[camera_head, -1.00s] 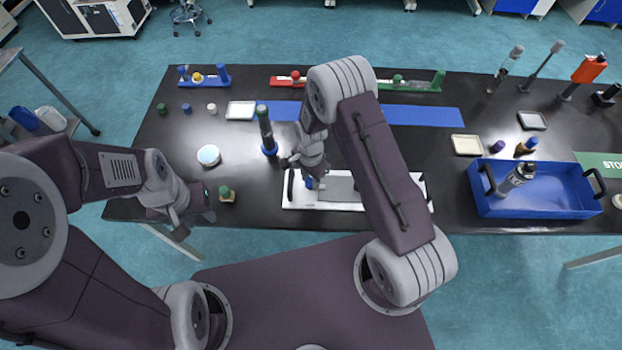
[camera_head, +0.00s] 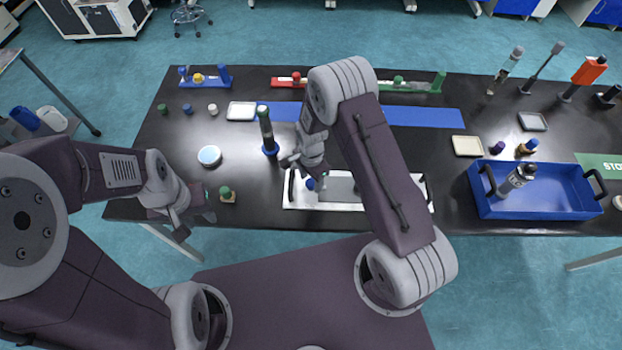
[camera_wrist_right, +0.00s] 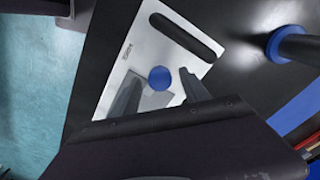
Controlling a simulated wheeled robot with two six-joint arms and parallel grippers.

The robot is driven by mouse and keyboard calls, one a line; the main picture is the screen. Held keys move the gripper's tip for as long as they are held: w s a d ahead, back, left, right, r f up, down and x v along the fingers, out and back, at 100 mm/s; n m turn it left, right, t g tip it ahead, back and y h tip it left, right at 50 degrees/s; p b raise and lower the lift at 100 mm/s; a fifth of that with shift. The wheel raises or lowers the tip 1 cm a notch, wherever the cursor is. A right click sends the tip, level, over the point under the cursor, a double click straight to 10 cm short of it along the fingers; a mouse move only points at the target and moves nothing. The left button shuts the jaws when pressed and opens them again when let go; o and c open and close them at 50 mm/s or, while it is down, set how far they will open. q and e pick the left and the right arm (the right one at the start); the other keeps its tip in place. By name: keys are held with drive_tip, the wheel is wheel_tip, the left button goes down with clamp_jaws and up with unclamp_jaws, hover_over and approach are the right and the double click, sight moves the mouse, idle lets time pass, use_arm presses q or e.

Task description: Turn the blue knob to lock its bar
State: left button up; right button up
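The blue knob (camera_head: 311,184) stands at the left part of a white plate (camera_head: 300,203) near the table's front edge. In the right wrist view the round blue knob (camera_wrist_right: 160,78) shows between the two fingers of my right gripper (camera_wrist_right: 157,74), with gaps on both sides. That gripper is open and points down at the plate. In the head view my right gripper (camera_head: 319,181) is just above the knob and partly covers it. My right arm hides part of the plate. My left gripper (camera_head: 203,207) is over the front left of the table, away from the plate; its fingers are unclear.
A tall blue-based post (camera_head: 267,130) stands close behind and left of the plate. A small green-topped piece (camera_head: 226,193) is beside my left gripper. A blue tray (camera_head: 540,205) with a can is at the right. Blue, red and green knob fixtures line the back.

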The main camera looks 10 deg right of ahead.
wheel_tip(320, 180, up, 9)
drive_tip(key=b, duration=0.1)
idle(0.3)
wheel_tip(320, 180, up, 9)
drive_tip(key=t, duration=0.2)
hover_over(311, 182)
drive_tip(key=s+d, duration=0.3)
drive_tip(key=d, duration=0.1)
drive_tip(key=s+d+n, duration=0.2)
drive_tip(key=s+n, duration=0.9)
drive_tip(key=n, duration=0.1)
drive_tip(key=shift+f+g, duration=0.25)
drive_tip(key=shift+g, duration=0.15)
drive_tip(key=shift+w, duration=0.1)
